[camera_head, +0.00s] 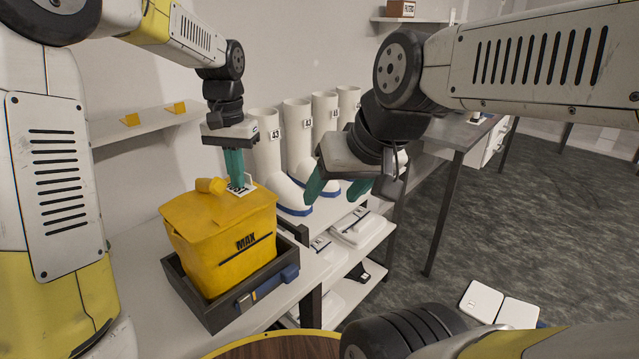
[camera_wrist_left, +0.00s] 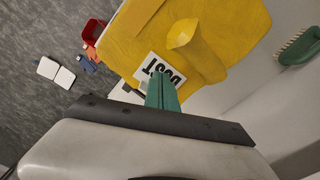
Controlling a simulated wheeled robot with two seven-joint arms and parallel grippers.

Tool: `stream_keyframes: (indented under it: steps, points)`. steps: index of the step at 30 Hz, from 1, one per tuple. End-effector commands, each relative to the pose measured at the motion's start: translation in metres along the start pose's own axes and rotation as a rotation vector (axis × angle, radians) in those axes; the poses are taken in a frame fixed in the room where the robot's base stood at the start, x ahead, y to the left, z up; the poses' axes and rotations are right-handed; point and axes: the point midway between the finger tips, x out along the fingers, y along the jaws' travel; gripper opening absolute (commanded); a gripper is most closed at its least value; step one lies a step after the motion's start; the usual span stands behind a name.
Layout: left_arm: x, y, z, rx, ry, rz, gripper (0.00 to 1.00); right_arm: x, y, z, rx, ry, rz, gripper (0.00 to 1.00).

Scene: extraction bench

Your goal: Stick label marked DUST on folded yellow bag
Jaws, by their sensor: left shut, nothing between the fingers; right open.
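The folded yellow bag (camera_head: 222,235) stands in a dark tray on the bench, with MAX printed on its front and a rolled yellow neck on top. The white DUST label (camera_head: 243,189) lies on the top of the bag near its back right edge. In the left wrist view the label (camera_wrist_left: 160,71) lies beside the neck of the bag (camera_wrist_left: 222,35). My left gripper (camera_head: 238,184) is shut with its green fingertips at the label, partly covering it; I cannot tell if they touch. My right gripper (camera_head: 337,190) is open and empty, in the air right of the bag.
The dark tray (camera_head: 210,318) holds the bag, with a blue-handled tool (camera_head: 268,288) along its front. White boots (camera_head: 297,125) with number tags stand behind. White shelves (camera_head: 355,228) hold flat items at right. A round wooden top (camera_head: 275,347) is at the bottom.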

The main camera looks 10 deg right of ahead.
Motion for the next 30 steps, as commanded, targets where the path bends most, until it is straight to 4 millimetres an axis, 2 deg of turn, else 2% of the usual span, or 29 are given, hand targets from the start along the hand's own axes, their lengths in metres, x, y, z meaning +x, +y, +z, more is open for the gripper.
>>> stream_keyframes:
  steps: [11,30]
  points:
    - [-0.001,0.000,0.000,0.000,-0.002,0.001,0.00,0.000,0.000,0.000,0.000,0.000,0.000,0.60]
    - [-0.053,0.000,-0.001,0.000,0.001,0.000,0.00,0.000,0.000,0.000,0.000,0.000,0.000,0.60]
